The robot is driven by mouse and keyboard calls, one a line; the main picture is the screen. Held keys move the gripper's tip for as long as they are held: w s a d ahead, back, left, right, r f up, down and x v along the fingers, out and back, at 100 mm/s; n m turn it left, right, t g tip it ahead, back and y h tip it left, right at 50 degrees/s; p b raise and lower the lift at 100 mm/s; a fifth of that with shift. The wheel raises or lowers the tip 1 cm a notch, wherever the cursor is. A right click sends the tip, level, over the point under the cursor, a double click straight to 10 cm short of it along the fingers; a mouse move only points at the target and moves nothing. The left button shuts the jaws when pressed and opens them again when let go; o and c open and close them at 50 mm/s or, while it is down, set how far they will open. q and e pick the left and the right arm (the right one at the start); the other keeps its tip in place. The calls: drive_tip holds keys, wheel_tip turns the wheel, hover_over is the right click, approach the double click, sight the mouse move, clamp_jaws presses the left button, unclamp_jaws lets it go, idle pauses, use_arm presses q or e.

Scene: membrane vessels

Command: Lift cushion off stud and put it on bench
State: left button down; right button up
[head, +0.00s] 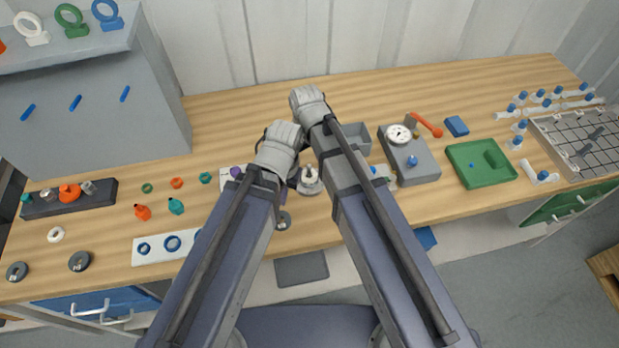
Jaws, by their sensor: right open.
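I cannot pick out the cushion or the stud for certain; my arms cover the middle of the bench. A small purple knob (236,171) on a white block shows just left of my left wrist. The wooden bench (225,112) runs across the view.
At left are a grey panel (75,138) with blue pegs and a dark rack (98,198). Right of my arms are a grey gauge block (416,169), a green tray (475,178) and a gridded tray (570,122). Bare wood lies behind my wrists.

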sight(311, 171)
use_arm(q)
drive_tip(key=f+b, duration=0.2)
drive_tip(key=d+f+b, duration=0.1)
drive_tip(key=f+b, duration=0.1)
drive_tip(key=shift+w+f+b, duration=0.15)
drive_tip(key=shift+f+b, duration=0.15)
use_arm(e)
drive_tip(key=f, duration=0.2)
drive_tip(key=d+f, duration=0.1)
drive_tip(key=f, duration=0.1)
drive_tip(key=shift+f, duration=0.3)
use_arm(q)
drive_tip(key=shift+f+b, duration=0.35)
use_arm(e)
drive_tip(key=shift+f, duration=0.35)
use_arm(q)
drive_tip(key=shift+a+r, duration=0.1)
use_arm(e)
drive_tip(key=shift+r, duration=0.1)
drive_tip(key=shift+c, duration=0.4)
drive_tip(key=c, duration=1.3)
